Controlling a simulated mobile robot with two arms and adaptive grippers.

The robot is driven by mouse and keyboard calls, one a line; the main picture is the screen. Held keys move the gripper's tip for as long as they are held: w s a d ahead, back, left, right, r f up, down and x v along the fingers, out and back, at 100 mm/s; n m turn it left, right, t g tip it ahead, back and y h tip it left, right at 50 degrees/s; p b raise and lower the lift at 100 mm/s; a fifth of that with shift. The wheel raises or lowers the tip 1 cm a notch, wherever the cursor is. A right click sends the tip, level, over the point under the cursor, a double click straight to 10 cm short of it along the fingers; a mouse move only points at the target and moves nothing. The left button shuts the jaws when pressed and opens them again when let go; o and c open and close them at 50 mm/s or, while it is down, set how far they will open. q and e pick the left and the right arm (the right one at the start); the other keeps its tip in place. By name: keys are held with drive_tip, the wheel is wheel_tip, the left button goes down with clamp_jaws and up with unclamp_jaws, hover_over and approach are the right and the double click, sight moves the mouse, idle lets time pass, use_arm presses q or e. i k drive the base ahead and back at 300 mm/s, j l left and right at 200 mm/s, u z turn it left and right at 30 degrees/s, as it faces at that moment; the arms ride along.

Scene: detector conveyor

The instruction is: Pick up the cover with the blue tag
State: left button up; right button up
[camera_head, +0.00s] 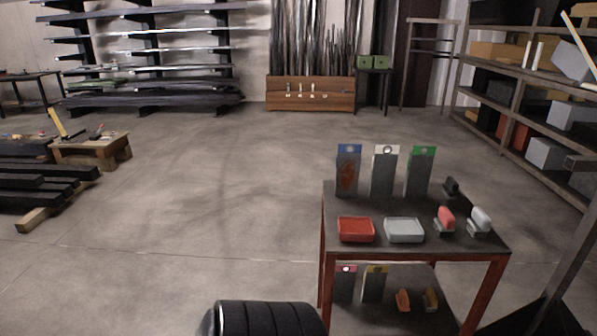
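The cover with the blue tag (348,152) stands upright at the back left of a small dark-topped table with red legs (430,246). It is a grey panel with a blue top strip and a reddish patch on its face. Beside it to the right stand a similar panel with a white tag (384,172) and one with a green tag (420,174), with gaps between them. Neither of my grippers is in view.
On the tabletop sit a red tray (356,230), a pale grey tray (404,231), a red-topped item (445,219), a white-topped item (480,221) and a small black item (451,187). Open floor (200,200) lies left.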

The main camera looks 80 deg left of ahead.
sight(348, 163)
drive_tip(key=u, duration=2.15)
drive_tip(key=i+l+u, duration=0.1)
drive_tip(key=i+l, duration=0.8)
